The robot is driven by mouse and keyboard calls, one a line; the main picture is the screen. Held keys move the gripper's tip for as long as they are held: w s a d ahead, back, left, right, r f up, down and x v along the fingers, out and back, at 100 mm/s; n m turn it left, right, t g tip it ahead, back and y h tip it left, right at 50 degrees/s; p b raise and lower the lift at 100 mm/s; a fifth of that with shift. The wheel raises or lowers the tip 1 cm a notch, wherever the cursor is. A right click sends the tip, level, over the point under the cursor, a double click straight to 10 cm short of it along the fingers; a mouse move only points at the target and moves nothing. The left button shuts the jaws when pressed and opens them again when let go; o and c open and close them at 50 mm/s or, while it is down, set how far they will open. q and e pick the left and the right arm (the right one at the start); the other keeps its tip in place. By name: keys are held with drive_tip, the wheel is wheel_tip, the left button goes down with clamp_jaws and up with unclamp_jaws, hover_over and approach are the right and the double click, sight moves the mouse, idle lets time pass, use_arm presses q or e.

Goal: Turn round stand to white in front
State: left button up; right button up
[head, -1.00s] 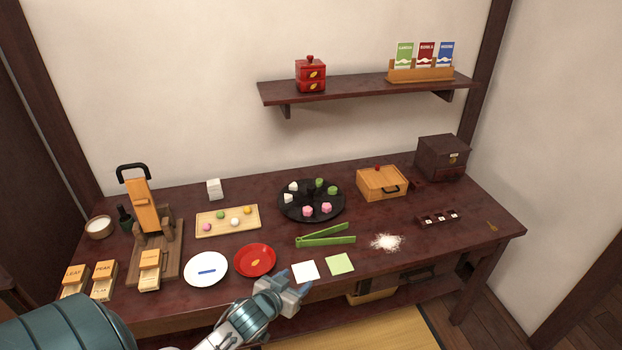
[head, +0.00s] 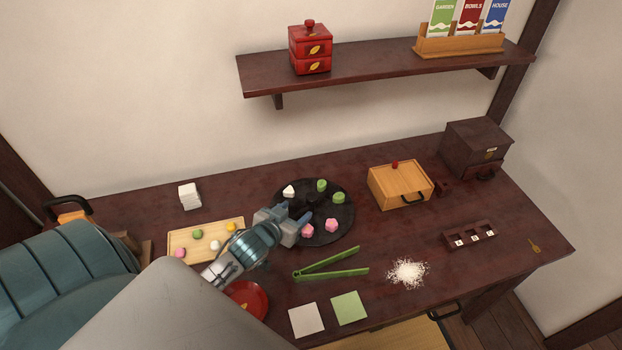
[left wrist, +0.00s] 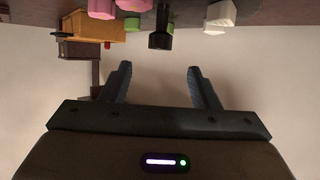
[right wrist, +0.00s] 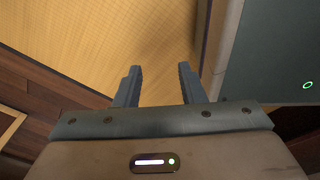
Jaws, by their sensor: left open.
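The round stand (head: 345,228) is black and stands on the dark table. It carries pink sweets (head: 331,225), green sweets (head: 322,185) and a white sweet (head: 288,191) near its back left. A dark knob stands at its middle. My left gripper (head: 294,218) is open and empty at the stand's left edge, hiding part of it; I cannot tell whether it touches. In the left wrist view the dark knob (left wrist: 161,34), pink sweets (left wrist: 102,8) and white sweets (left wrist: 219,14) show upside down beyond the fingers. My right gripper (right wrist: 157,75) is open and empty above the mat.
A wooden tray (head: 178,240) with small sweets lies left of the stand, partly behind my left arm. Green tongs (head: 330,272), a red plate (head: 252,298) and white powder (head: 408,272) lie in front. A wooden box (head: 400,186) stands to the right. A shelf (head: 380,72) hangs above.

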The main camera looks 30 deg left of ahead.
sight(310, 198)
use_arm(q)
drive_tip(key=x, duration=0.2)
drive_tip(key=shift+w+r+p, duration=0.1)
drive_tip(key=shift+w+p, duration=0.2)
drive_tip(key=shift+w, duration=0.15)
drive_tip(key=p+x, duration=0.1)
drive_tip(key=x, duration=0.6)
drive_tip(key=shift+a, duration=0.1)
drive_tip(key=shift+w+f, duration=0.2)
drive_tip(key=shift+w, duration=0.2)
drive_tip(key=shift+f, duration=0.1)
drive_tip(key=shift+c, duration=1.4)
clamp_jaws()
use_arm(e)
drive_tip(key=shift+s+d+r, duration=0.25)
drive_tip(key=shift+s+r, duration=0.15)
drive_tip(key=shift+s, duration=0.15)
drive_tip(key=shift+s+d+r, duration=0.25)
drive_tip(key=shift+s+r, duration=0.15)
drive_tip(key=shift+s, duration=0.15)
